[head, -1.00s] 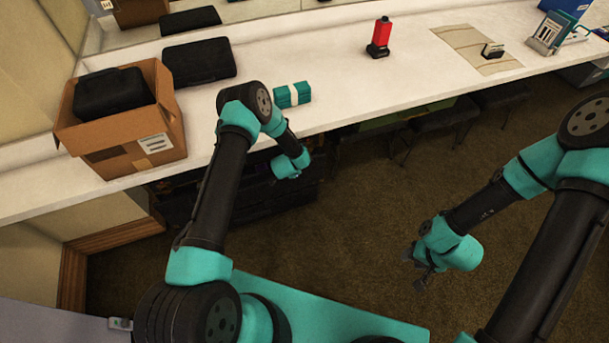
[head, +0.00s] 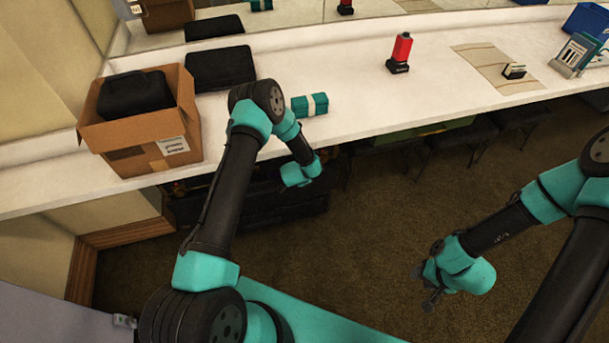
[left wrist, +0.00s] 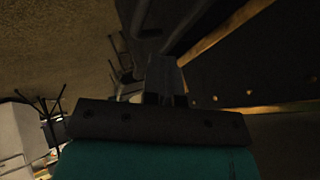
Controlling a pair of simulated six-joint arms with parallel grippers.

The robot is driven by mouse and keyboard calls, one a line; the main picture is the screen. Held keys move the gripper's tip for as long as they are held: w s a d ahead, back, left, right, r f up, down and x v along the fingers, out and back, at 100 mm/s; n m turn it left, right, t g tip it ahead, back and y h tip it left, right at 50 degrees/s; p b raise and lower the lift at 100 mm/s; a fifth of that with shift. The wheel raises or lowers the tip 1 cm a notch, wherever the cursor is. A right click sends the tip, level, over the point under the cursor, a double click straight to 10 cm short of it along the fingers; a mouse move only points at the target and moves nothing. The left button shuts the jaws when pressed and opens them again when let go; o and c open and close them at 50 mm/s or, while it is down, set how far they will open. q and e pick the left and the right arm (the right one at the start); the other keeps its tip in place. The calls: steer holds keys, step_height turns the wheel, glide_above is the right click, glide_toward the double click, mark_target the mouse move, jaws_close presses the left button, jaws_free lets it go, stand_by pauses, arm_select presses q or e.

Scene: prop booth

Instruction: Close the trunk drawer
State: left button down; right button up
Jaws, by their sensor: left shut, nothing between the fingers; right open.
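A long dark trunk (head: 262,212) stands on the floor under the white counter in the head view. My left arm and the counter hide part of it, and I cannot make out how far its drawer is out. In the left wrist view a dark panel with rivets and brass-coloured edges (left wrist: 262,62) fills the right side, beside my left gripper (left wrist: 165,72). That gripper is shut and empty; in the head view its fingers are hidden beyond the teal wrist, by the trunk. My right gripper (head: 428,290) is open and empty above the carpet, well right of the trunk.
The counter (head: 340,75) holds a cardboard box (head: 140,125), a black case (head: 220,67), a teal banded bundle (head: 310,104) and a red-and-black bottle (head: 401,52). Dark stools (head: 465,135) stand under it. Carpet (head: 375,235) between my arms is clear.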

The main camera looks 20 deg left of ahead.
arm_select(q)
steer(key=v, duration=0.6)
steer(key=shift+s, duration=0.15)
